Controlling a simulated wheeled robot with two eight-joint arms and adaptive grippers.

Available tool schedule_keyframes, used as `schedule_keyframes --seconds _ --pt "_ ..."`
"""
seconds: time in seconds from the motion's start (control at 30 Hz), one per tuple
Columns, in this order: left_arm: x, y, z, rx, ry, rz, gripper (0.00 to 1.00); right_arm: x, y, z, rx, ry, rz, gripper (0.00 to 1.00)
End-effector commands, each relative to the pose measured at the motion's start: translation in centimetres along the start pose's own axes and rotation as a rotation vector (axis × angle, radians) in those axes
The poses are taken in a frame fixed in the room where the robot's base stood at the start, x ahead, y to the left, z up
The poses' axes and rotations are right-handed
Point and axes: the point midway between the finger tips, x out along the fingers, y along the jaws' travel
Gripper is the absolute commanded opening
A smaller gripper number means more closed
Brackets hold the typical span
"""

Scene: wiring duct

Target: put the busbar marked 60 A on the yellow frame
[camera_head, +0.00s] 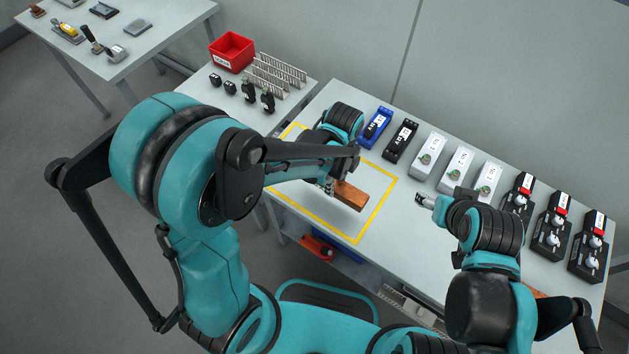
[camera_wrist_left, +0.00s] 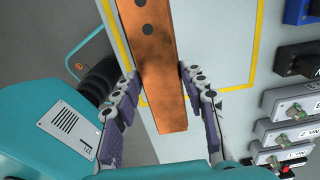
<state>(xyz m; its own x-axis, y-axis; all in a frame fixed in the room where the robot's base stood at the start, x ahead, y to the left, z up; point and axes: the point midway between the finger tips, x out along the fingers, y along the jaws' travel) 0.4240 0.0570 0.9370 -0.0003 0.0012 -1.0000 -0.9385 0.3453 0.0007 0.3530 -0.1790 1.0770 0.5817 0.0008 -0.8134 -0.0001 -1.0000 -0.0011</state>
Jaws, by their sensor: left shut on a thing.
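A copper-coloured busbar (camera_head: 349,195) is in the jaws of my left gripper (camera_head: 328,184), over the area inside the yellow frame (camera_head: 377,208). In the left wrist view the busbar (camera_wrist_left: 158,85) runs between the two fingers of my left gripper (camera_wrist_left: 160,76), with dark holes towards its far end. No rating mark is readable on it. I cannot tell whether it touches the table. The yellow frame (camera_wrist_left: 254,45) also shows beside it there. My right gripper (camera_head: 424,200) is over the table, right of the frame; its finger opening is unclear.
A blue device (camera_head: 375,128) and a black device (camera_head: 400,141) stand behind the frame. Several grey switch boxes (camera_head: 458,163) and black units with red parts (camera_head: 552,222) continue the row rightward. A copper piece (camera_head: 538,293) shows by my right arm. A red bin (camera_head: 232,52) stands at the back left.

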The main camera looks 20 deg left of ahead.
Motion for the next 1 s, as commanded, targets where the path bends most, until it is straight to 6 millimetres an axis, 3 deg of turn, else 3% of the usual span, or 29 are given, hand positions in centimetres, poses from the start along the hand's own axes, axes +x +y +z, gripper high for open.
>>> schedule_keyframes --seconds 0.03,0.2,0.37,0.53,0.8,1.0 --pt "1.2 0.1 1.5 -0.009 0.000 0.000 0.12 0.6 0.0 0.4 0.000 0.000 0.000 0.62" --pt "3.5 0.4 5.4 -0.009 0.000 0.000 0.12 1.5 0.0 1.1 0.000 0.000 0.000 0.62" --pt "4.7 0.6 7.5 -0.006 0.000 0.000 0.12 1.9 0.0 1.3 0.000 0.000 0.000 0.62" --pt "5.4 0.7 8.1 -0.003 0.000 0.000 0.12 2.1 0.0 1.5 0.000 0.000 0.000 0.62" --pt "9.0 0.7 8.0 -0.003 0.000 0.000 0.12 3.4 0.0 2.4 0.000 0.000 0.000 0.62" --pt "8.9 0.7 8.0 -0.004 0.000 0.000 0.12 3.2 0.0 2.3 0.000 0.000 0.000 0.62"
